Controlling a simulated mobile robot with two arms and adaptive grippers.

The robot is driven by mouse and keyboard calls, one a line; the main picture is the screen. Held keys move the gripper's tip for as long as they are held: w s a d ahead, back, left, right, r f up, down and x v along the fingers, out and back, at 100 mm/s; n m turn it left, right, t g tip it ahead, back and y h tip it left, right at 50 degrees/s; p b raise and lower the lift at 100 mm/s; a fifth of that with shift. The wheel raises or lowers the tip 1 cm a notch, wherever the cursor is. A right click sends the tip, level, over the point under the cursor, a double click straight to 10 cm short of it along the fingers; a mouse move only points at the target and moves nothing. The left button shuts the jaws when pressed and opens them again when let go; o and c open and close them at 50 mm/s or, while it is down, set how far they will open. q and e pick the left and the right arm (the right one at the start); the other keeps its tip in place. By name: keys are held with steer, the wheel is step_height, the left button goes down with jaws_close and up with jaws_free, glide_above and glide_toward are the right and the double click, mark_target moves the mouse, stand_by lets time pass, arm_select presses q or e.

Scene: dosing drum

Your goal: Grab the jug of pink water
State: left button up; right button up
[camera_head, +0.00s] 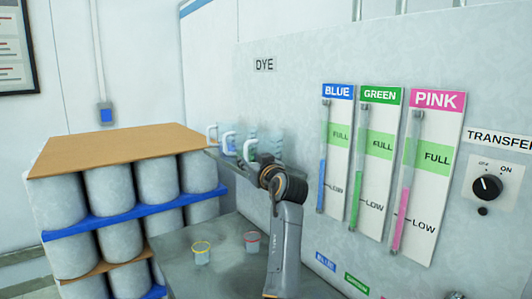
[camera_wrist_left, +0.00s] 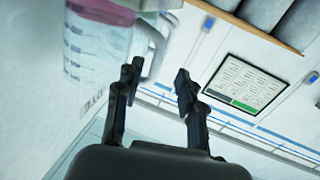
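The jug of pink water (camera_wrist_left: 95,40) fills the upper left of the left wrist view. It is clear, with a pink band at the picture's top and a pale handle (camera_wrist_left: 158,45) facing my gripper. My left gripper (camera_wrist_left: 157,78) is open, its two dark fingers apart with the lower handle close to the gap; I cannot tell whether they touch it. In the head view my left gripper (camera_head: 264,164) is at the near end of the jug shelf. It partly hides the nearest jug (camera_head: 272,146), whose pink water I cannot make out there. My right gripper is not in view.
Other jugs (camera_head: 230,142) stand farther along the shelf. Below, two small cups, one yellow-rimmed (camera_head: 201,254) and one red-rimmed (camera_head: 252,242), stand on a grey surface (camera_head: 222,282). Stacked drums (camera_head: 110,190) are at left. The dye panel wall (camera_head: 295,110) is close at right.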

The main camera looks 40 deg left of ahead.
mark_target(247, 154)
arm_select(q)
steer(key=p+x, duration=0.1)
steer(key=x, duration=0.1)
steer(key=r+p+x, duration=0.1)
steer(key=x, duration=0.1)
steer(key=shift+w+a, duration=0.1)
steer(key=shift+w, duration=0.1)
steer(key=shift+w+a+f, duration=0.25)
steer(key=shift+a, duration=0.05)
steer(key=shift+d+r, duration=0.1)
steer(key=shift+c, duration=0.4)
jaws_close()
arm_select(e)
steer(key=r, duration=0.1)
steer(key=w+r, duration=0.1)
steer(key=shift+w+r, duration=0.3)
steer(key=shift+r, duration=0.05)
